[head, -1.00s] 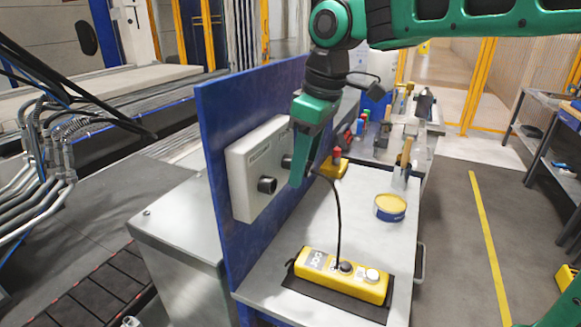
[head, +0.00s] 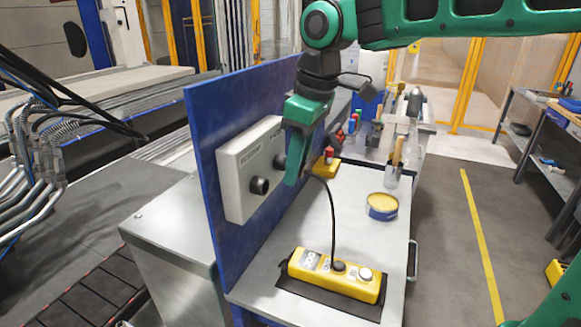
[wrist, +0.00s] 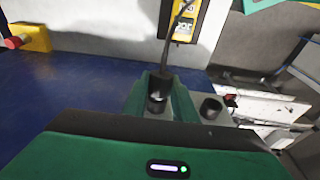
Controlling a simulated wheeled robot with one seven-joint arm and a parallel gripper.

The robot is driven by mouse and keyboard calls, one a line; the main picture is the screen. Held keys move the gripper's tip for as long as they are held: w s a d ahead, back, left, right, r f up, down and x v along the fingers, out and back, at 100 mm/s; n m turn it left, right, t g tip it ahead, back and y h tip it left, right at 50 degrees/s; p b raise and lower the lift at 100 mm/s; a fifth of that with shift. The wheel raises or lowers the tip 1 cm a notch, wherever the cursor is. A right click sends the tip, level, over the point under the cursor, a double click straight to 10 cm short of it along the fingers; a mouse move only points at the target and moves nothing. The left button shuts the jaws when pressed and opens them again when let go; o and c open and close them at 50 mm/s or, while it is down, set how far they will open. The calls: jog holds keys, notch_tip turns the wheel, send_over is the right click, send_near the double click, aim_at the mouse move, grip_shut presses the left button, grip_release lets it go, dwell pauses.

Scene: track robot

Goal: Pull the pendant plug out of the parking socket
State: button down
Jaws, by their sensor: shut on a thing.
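My gripper (head: 294,180) is in front of the grey socket box (head: 236,195) on the blue upright board. In the wrist view my gripper (wrist: 161,98) is shut on the black plug (wrist: 158,84), with the plug between its green fingers. The black cable (head: 333,220) runs from there down to the yellow pendant (head: 351,283) on the bench. One black socket (head: 260,186) is empty; the other (head: 280,163) is beside my fingers and partly covered. The fingers hide the plug's front end, so I cannot tell whether it sits in a socket.
The blue board (head: 203,125) stands close behind the box. A round yellow-topped tin (head: 382,207) stands on the bench (head: 290,232). A yellow box with a red button (head: 327,166) is just beyond my gripper. Tools stand farther back. The bench's middle is mostly clear.

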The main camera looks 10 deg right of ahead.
aim_at(317, 175)
jog(key=shift+s+d, duration=0.6)
jog(key=shift+d, duration=0.3)
jog(key=shift+s+d, duration=0.6)
jog(key=shift+d, duration=0.25)
